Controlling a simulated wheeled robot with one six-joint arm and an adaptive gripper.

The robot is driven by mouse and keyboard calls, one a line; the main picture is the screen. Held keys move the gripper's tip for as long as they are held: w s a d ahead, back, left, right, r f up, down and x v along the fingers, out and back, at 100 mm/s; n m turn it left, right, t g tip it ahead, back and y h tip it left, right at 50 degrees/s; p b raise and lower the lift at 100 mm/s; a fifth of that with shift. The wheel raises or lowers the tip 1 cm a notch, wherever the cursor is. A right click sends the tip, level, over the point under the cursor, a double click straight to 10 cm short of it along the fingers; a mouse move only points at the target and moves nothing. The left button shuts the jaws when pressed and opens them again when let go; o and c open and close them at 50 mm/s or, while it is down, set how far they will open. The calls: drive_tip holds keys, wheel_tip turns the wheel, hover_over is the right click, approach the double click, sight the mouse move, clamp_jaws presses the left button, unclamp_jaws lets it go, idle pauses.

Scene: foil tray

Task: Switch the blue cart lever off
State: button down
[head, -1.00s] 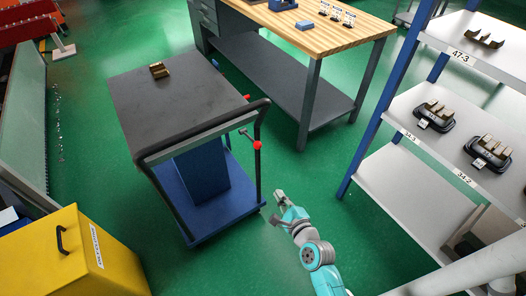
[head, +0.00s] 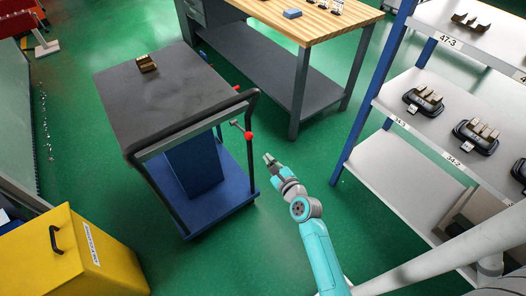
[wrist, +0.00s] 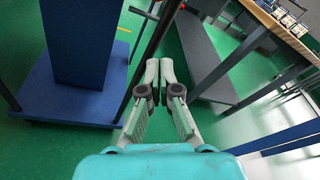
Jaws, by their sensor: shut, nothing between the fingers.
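The blue cart (head: 220,203) has a dark grey top and a black push handle. Its lever, a short grey rod with a red ball end (head: 248,135), sticks out at the cart's right side below the handle in the head view. My gripper (head: 267,158) is below and to the right of the red ball, apart from it. In the wrist view my gripper (wrist: 160,66) is shut and empty, close to a dark post of the cart. The cart's blue column (wrist: 85,40) stands at the left there.
A wooden-topped workbench (head: 300,25) stands behind the cart. A shelf rack with a blue post (head: 375,90) is at the right. A yellow box (head: 75,250) is at the lower left. Green floor (head: 270,230) is clear between cart and rack.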

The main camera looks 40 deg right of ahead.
sight(243, 131)
drive_tip(key=x, duration=0.9)
drive_tip(key=shift+s+a+r, duration=0.1)
drive_tip(key=shift+a+r, duration=0.4)
drive_tip(key=shift+r, duration=0.4)
drive_tip(key=shift+s+a+r, duration=0.1)
drive_tip(key=shift+a+r, duration=0.35)
drive_tip(key=shift+r, duration=0.45)
